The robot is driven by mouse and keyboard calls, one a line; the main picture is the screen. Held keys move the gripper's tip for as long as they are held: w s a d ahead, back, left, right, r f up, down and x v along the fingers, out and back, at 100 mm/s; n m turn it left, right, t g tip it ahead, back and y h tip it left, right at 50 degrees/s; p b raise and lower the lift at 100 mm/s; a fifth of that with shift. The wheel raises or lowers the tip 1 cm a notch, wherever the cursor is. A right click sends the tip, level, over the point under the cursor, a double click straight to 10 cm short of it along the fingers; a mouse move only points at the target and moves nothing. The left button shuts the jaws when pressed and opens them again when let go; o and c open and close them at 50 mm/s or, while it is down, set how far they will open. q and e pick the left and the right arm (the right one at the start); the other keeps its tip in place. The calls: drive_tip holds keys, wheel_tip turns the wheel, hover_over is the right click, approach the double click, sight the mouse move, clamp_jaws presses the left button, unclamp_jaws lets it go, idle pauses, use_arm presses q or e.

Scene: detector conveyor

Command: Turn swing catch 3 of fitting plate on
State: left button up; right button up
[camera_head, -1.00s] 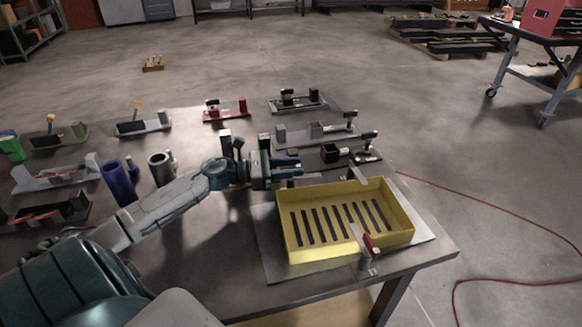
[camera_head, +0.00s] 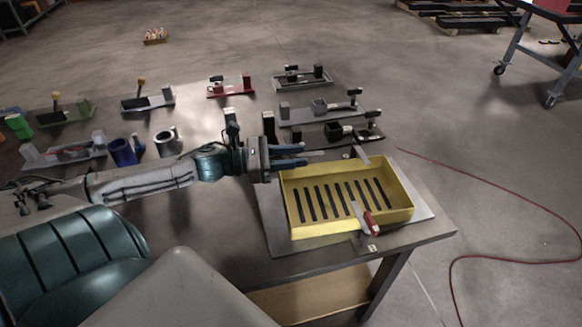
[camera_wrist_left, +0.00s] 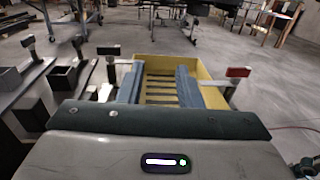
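A yellow slotted tray (camera_head: 402,211) sits on the grey fitting plate (camera_head: 268,219) at the table's front right corner. A red-tipped swing catch (camera_head: 369,222) stands at the tray's near side, its grey bar reaching over the rim. A grey catch (camera_head: 359,154) stands at the far side. I cannot read any catch numbers. My left gripper (camera_head: 304,155) is open and empty near the tray's far left corner, its fingers apart (camera_wrist_left: 159,86). My right gripper is out of view.
Dark and grey fixtures with upright posts (camera_head: 340,131) stand just behind the plate. A blue cup (camera_head: 122,152), a grey cup (camera_head: 167,142) and several other fixtures stand to the left. The table top in front of my left arm is clear. A red cable lies on the floor at right.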

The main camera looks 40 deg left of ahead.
use_arm(q)
drive_tip(key=s+d+p, duration=0.3)
drive_tip(key=s+d, duration=0.1)
drive_tip(key=s, duration=0.1)
drive_tip(key=shift+s+r, duration=0.35)
drive_tip(key=shift+s, duration=0.05)
